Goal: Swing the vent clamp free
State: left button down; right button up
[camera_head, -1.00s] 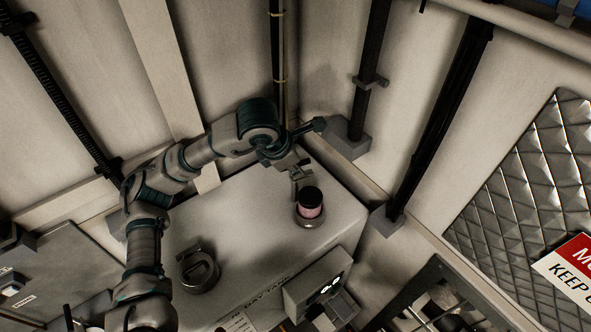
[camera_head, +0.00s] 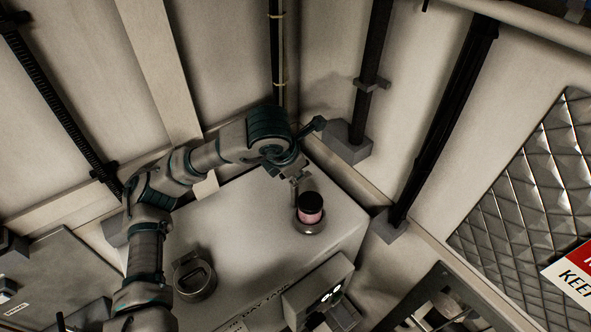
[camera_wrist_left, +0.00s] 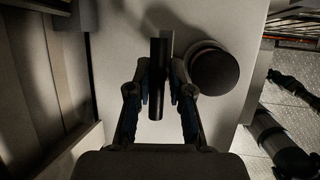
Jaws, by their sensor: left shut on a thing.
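The vent (camera_head: 311,209) stands near the right edge of the light grey tank top, with a black cap over a pink body and a round metal base. In the left wrist view its black cap (camera_wrist_left: 214,70) is just right of my fingers. My left gripper (camera_head: 294,179) reaches down beside the cap. In the left wrist view it is shut on a narrow dark upright bar (camera_wrist_left: 158,80), which looks like the vent clamp's handle. The clamp's lower part is hidden by the gripper and cap. My right gripper is not in view.
A round metal fitting with a handle (camera_head: 194,276) sits on the tank top (camera_head: 245,225) at left. A grey box with a lit face (camera_head: 318,290) is at the front. Walls and dark vertical pipes (camera_head: 445,110) close in behind. The tank top's middle is clear.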

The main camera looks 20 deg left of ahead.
pick_arm(q)
jog(key=c, duration=1.1)
grip_release()
jog(key=shift+f, duration=0.25)
jog(key=shift+o, duration=0.2)
jog(key=shift+a+r, duration=0.1)
jog(key=shift+a, duration=0.05)
jog(key=shift+r, duration=0.25)
jog(key=v, duration=1.1)
jog(key=shift+s+a+r, duration=0.1)
jog(key=shift+s, duration=0.05)
